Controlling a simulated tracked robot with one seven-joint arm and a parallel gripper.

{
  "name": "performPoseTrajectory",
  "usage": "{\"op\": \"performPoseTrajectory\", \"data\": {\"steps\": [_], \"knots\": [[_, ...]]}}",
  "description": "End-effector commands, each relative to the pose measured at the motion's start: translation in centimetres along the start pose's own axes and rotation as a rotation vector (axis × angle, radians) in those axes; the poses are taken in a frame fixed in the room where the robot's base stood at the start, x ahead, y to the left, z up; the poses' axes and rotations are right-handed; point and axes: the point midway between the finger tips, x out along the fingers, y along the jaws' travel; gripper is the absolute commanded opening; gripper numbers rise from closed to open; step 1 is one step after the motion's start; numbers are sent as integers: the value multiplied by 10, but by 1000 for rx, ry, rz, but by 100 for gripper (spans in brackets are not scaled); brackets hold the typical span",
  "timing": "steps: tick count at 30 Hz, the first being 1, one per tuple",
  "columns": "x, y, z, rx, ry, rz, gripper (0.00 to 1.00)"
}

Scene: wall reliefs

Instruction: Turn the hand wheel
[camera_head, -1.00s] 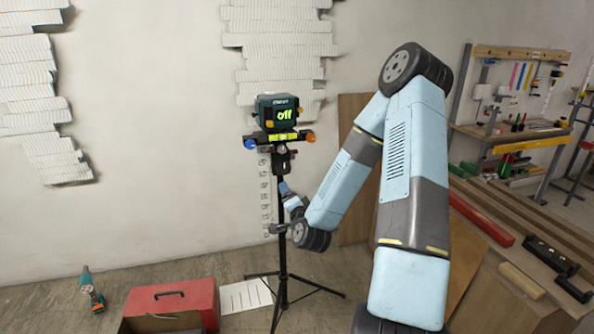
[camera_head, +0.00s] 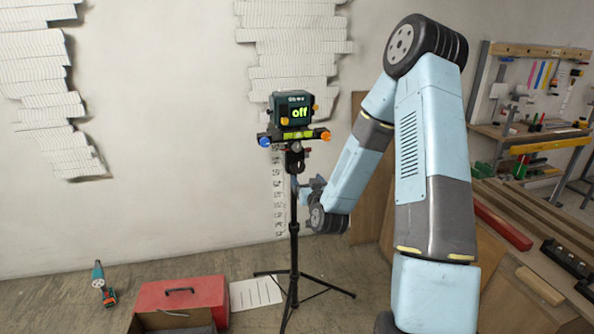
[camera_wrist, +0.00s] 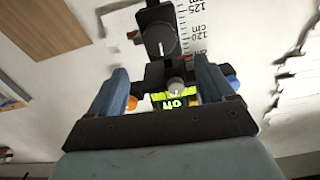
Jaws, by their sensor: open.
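A black tripod (camera_head: 293,230) stands before the wall and carries a dark green device (camera_head: 292,108) whose screen reads "off". Under the device is a level bar with a blue and an orange end. A dark mount (camera_head: 294,157) with a small round part sits below the bar. My gripper (camera_head: 308,186) is beside the pole just below this mount, small and partly hidden by my arm. In the wrist view my gripper (camera_wrist: 160,65) is open, with a grey round knob (camera_wrist: 176,86) visible between its blue fingers. A black round part with a white line (camera_wrist: 160,38), possibly the hand wheel, lies beyond the fingertips. Contact is unclear.
A red toolbox (camera_head: 182,296) stands on the floor left of the tripod, with a drill (camera_head: 103,285) farther left. A white sheet (camera_head: 256,293) lies by the tripod's feet. Boards and a workbench (camera_head: 535,143) are at right.

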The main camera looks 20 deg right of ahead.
Motion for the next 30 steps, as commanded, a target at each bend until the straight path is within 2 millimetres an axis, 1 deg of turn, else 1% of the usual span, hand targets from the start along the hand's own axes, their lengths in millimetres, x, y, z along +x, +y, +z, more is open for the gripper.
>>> {"op": "performPoseTrajectory", "data": {"steps": [1,9,15,21,30], "knots": [[10,0,0,2,2,1,82],[56,0,0,3,1,1,82],[82,0,0,2,0,0,82],[93,-1,0,2,0,0,82],[94,-1,0,2,-1,-1,81]]}}
